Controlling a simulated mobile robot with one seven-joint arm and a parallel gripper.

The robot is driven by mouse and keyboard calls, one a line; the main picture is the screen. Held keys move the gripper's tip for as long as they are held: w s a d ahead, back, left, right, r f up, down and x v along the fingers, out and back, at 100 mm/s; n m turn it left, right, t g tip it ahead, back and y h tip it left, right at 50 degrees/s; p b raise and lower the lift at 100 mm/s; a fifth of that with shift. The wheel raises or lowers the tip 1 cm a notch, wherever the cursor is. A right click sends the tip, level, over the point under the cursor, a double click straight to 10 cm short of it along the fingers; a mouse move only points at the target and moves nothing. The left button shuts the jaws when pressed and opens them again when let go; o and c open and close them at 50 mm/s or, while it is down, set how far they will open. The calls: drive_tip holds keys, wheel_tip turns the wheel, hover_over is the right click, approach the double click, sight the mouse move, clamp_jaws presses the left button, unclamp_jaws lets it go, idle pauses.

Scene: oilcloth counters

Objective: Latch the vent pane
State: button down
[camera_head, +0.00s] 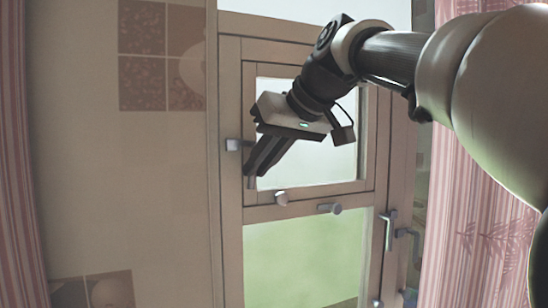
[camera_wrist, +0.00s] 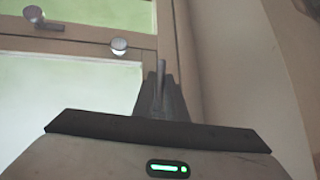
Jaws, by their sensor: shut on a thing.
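The vent pane (camera_head: 330,165) is the small framed pane in the upper part of the pale wooden window; its glass also shows at lower left in the wrist view (camera_wrist: 70,95). It looks about flush with its frame, but I cannot tell if it is fully closed. My gripper (camera_head: 251,181) is at the pane's lower left edge, angled down. In the wrist view its dark fingers (camera_wrist: 160,85) are shut on a thin grey lever (camera_wrist: 161,72) that stands up between them. The fingers hide the lever's mount.
A grey knob (camera_head: 281,198) and a grey handle (camera_head: 330,208) are on the rail below the pane. A small grey block (camera_head: 233,145) is on the left frame. Another handle (camera_head: 389,230) is at right. Pink curtains (camera_head: 475,225) hang at the sides.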

drive_tip(key=shift+w+d+r+n+t+h, duration=0.1)
drive_tip(key=shift+d+n+t+h, duration=0.15)
drive_tip(key=shift+h, duration=0.35)
drive_tip(key=c, duration=1.8)
unclamp_jaws()
drive_tip(key=shift+o, duration=0.2)
drive_tip(key=p+v, duration=0.2)
drive_tip(key=v, duration=1.5)
